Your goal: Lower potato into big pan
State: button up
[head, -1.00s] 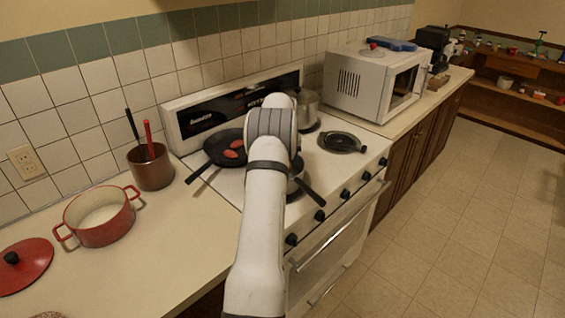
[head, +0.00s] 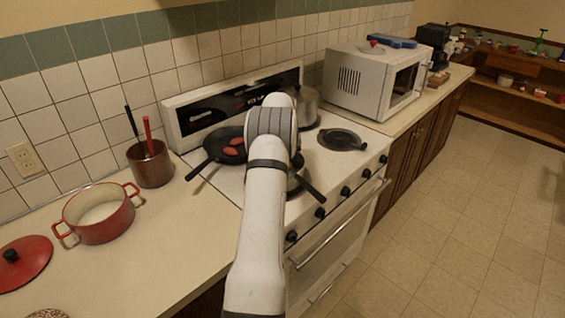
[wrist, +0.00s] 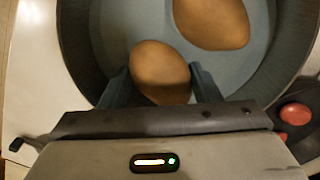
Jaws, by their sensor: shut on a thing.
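My gripper (wrist: 158,85) shows in the wrist view, shut on a brown potato (wrist: 160,70) between its two fingers. The held potato is over the inside of a round dark-rimmed pan (wrist: 78,45) with a blue-grey floor. I cannot tell whether it touches the floor. A second brown potato (wrist: 212,18) lies in the same pan, beyond the held one. In the head view my arm hides the gripper, the potatoes and most of a pan on the stove, whose dark handle (head: 312,191) sticks out at the right.
A black pan (head: 212,146) with red pieces is at the stove's back left, near a metal pot (head: 307,106). A red pot (head: 98,213) and utensil holder (head: 150,164) stand on the left counter; a microwave (head: 362,84) is at right.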

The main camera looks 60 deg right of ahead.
jog(key=o, duration=1.1)
jog(key=shift+o, duration=0.2)
jog(key=shift+r, duration=0.15)
notch_tip(320, 180, up, 8)
jog(key=shift+f+b, duration=0.2)
jog(key=shift+b, duration=0.5)
